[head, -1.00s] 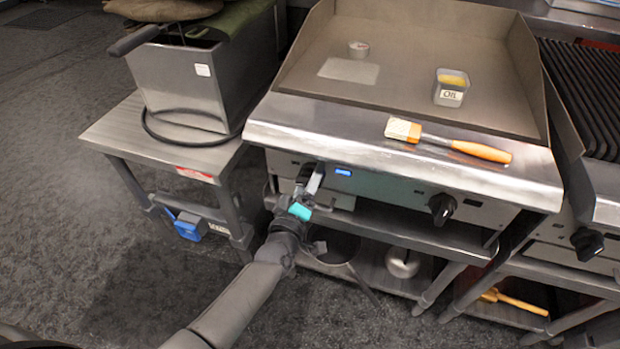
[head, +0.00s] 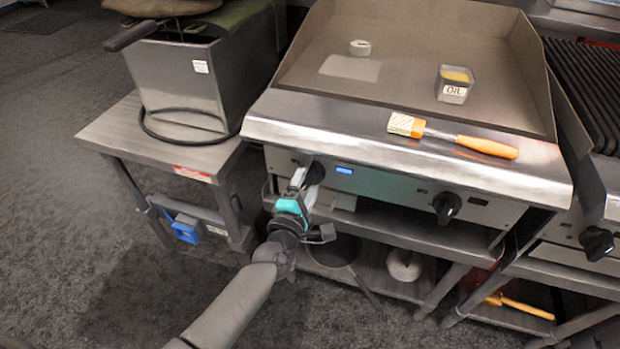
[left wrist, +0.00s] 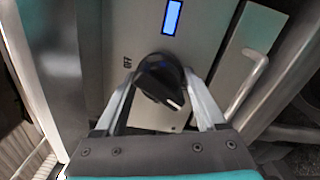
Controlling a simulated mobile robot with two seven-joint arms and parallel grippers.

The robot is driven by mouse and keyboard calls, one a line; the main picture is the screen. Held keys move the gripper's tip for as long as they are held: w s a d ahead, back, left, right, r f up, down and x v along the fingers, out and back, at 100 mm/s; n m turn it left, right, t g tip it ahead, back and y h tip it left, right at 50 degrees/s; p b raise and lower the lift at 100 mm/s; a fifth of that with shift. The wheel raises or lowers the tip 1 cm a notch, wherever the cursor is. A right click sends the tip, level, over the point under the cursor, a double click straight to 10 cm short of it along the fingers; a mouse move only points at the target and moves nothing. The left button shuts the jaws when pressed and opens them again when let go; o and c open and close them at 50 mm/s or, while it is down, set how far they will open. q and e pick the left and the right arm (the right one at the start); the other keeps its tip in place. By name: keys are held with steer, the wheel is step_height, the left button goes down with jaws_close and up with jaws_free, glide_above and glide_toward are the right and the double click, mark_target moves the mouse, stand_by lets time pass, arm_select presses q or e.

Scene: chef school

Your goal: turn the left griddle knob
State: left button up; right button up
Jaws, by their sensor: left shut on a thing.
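The griddle (head: 300,125) has a front panel with a left knob (head: 314,173), a small lit blue display beside it and a right knob (head: 446,206). My left gripper (head: 304,180) is at the left knob. In the left wrist view the black knob (left wrist: 158,80) sits between the two fingers of my left gripper (left wrist: 160,92), which are shut on it. The white mark on the knob points to the lower right in that view. The blue display (left wrist: 172,17) shows above the knob there. My right gripper is not in view.
An orange-handled brush (head: 450,136) lies on the griddle's front ledge. An oil container (head: 454,90) and a small round tin (head: 360,47) stand on the plate. A fryer (head: 185,85) stands on a side table at left. A handle (left wrist: 248,85) shows near the gripper.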

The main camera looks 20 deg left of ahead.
arm_select(q)
steer(key=shift+f+n, duration=0.1)
steer(key=shift+n, duration=0.6)
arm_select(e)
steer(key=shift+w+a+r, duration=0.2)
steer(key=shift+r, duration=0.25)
arm_select(q)
steer(key=o, duration=1.1)
steer(key=shift+c, duration=0.2)
steer(key=shift+s, duration=0.15)
steer(key=shift+s, duration=0.25)
steer(key=s+p, duration=0.2)
steer(key=s, duration=1.2)
steer(key=shift+s+a, duration=0.25)
steer(key=shift+s, duration=0.05)
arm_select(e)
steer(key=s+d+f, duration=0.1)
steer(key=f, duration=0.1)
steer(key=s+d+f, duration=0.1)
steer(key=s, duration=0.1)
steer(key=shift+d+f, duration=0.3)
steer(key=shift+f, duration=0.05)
